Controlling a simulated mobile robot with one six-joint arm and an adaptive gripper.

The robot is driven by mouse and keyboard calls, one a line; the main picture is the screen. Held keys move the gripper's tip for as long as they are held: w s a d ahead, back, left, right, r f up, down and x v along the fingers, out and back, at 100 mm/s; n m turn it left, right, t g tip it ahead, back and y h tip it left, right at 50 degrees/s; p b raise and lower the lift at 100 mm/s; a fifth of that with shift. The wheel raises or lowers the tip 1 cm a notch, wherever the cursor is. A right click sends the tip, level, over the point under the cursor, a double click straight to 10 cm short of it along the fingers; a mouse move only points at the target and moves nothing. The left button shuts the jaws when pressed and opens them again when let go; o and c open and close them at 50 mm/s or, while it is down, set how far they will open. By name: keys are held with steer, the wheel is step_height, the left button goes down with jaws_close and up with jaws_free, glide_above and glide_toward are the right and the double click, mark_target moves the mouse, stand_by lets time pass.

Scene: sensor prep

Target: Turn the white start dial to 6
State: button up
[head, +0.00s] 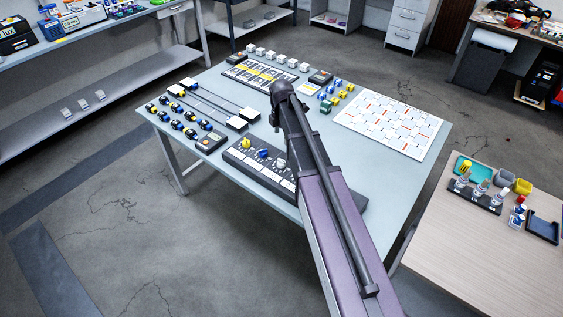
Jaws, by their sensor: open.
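A dark control panel (232,157) lies along the front edge of the grey-blue table. It carries a yellow dial (246,143), a blue dial (264,154) and a white dial (281,163), with pale label plates in front of them. The white dial sits just left of my arm, which crosses in front of the panel and hides its right part. The dial's marks and setting are too small to read. My arm reaches up over the table to a dark joint above it. My gripper is not visible; the arm seems to hide it.
Left of the panel are several black-and-blue parts (178,125), a dark meter (211,141) and long rods with white blocks (237,123). A white chart board (394,124) lies at the right. A wooden table (440,245) with bottles stands at the lower right.

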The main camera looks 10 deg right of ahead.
mark_target(281, 160)
steer(key=shift+f+b, duration=6.7)
steer(key=shift+f, duration=0.15)
steer(key=shift+c, duration=0.2)
steer(key=c, duration=1.1)
